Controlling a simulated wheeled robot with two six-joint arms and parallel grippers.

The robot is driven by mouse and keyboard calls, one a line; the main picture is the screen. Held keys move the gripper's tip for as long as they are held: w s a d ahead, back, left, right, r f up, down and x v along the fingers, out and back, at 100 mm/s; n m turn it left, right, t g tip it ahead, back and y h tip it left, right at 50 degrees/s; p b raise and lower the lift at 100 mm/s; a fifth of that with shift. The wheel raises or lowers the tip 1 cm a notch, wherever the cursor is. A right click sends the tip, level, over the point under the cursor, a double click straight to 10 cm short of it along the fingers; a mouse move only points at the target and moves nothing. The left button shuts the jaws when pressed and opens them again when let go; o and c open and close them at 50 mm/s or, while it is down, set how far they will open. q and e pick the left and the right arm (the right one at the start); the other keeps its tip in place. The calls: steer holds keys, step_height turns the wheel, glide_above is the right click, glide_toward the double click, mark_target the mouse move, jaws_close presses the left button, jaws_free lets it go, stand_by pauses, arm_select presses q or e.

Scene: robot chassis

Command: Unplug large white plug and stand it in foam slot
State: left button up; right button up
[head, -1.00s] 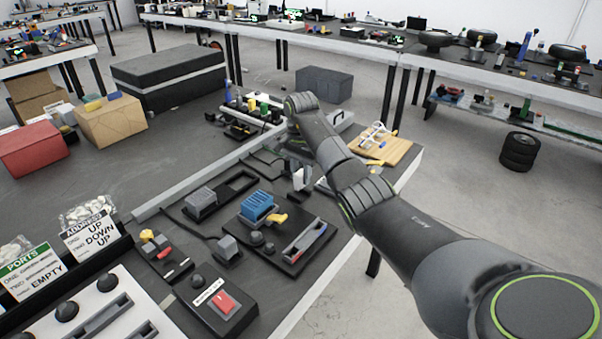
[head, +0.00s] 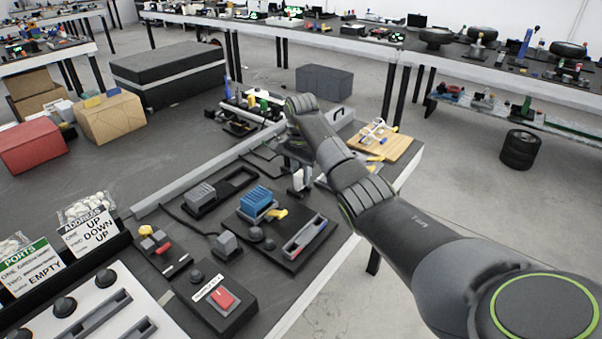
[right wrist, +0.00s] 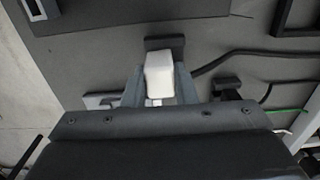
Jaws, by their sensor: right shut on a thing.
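The large white plug (right wrist: 158,76) is between the fingers of my right gripper (right wrist: 157,88) in the right wrist view, and the gripper is shut on it. In the head view the plug shows as a small white shape (head: 298,181) below my right wrist, and the fingers are too small to make out clearly. A dark block (right wrist: 165,43) lies just beyond the plug's far end; I cannot tell whether they touch. I cannot tell which dark part is the foam slot. My left gripper is not in view.
A grey connector (head: 201,195), a blue connector (head: 256,201) and a red switch box (head: 218,298) stand on the table nearby. A wooden board (head: 393,148) is to the right. A dark cable (right wrist: 215,62) runs right of the plug.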

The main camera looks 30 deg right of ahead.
mark_target(301, 173)
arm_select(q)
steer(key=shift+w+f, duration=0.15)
arm_select(e)
steer(key=shift+f, duration=0.3)
arm_select(q)
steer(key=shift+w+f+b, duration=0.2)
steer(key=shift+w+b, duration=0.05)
steer(key=shift+b, duration=0.1)
arm_select(e)
steer(key=shift+f, duration=0.3)
steer(key=o, duration=1)
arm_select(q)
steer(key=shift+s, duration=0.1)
arm_select(e)
steer(key=shift+o, duration=0.2)
steer(key=shift+r, duration=0.1)
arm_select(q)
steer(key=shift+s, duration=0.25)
arm_select(e)
step_height(301, 173, up, 8)
steer(key=shift+r+p, duration=0.1)
steer(key=shift+p, duration=0.25)
arm_select(q)
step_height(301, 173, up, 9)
steer(key=p, duration=0.8)
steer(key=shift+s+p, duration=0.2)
steer(key=shift+p, duration=0.15)
arm_select(e)
step_height(301, 173, up, 9)
